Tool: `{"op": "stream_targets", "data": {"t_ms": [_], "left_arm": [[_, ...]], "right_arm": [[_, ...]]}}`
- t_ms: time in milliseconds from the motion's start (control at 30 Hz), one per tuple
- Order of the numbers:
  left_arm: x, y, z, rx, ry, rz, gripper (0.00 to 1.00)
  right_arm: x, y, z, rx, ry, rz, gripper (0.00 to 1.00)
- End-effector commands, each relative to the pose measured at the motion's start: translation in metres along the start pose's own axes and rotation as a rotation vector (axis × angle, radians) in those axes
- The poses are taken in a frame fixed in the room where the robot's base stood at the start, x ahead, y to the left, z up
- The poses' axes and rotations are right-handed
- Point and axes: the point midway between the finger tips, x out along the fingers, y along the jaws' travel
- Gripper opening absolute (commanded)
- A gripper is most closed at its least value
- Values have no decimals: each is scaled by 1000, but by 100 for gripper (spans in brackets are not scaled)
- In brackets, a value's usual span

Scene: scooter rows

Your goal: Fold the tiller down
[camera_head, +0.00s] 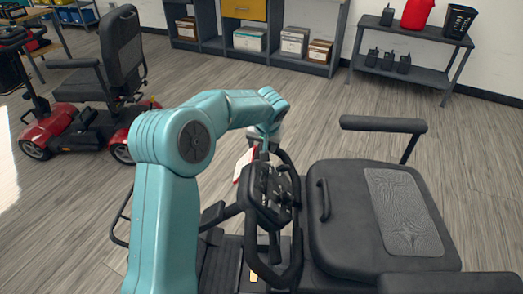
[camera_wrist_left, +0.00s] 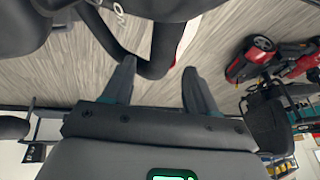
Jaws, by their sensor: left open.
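The black tiller (camera_head: 268,192) of the near scooter stands raised in front of its seat, with a control panel and looped handlebars. My teal left arm reaches over it from the left. My left gripper (camera_head: 264,140) is at the far side of the tiller head, mostly small and partly hidden in the head view. In the left wrist view my left gripper (camera_wrist_left: 159,66) is open, its two dark fingers apart. A curved black handlebar tube (camera_wrist_left: 158,48) shows beyond and between the fingertips; I cannot tell whether they touch it. My right gripper is not in view.
The near scooter's black seat (camera_head: 340,220) with armrests (camera_head: 383,124) stands right of the tiller. A red scooter (camera_head: 70,125) stands at the left. Shelves with boxes (camera_head: 250,38) and a rack (camera_head: 415,72) line the back wall. The floor between is clear.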

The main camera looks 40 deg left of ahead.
Motion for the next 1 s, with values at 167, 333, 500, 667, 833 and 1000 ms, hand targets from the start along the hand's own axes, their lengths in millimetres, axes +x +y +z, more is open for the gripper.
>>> {"op": "stream_targets", "data": {"t_ms": [167, 333, 500, 667, 833, 1000], "left_arm": [[29, -1, -1, 0, -1, -1, 58], [38, -1, -3, 0, 0, -1, 58], [39, -1, -3, 0, 1, 0, 58], [39, -1, -3, 0, 0, 0, 32], [39, -1, -3, 0, 0, 0, 0], [33, -10, -5, -3, 1, -1, 0]], "right_arm": [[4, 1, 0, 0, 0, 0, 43], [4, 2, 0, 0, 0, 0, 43], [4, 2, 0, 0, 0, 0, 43], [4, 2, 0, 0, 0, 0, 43], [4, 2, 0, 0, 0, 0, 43], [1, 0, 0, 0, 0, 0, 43]]}}
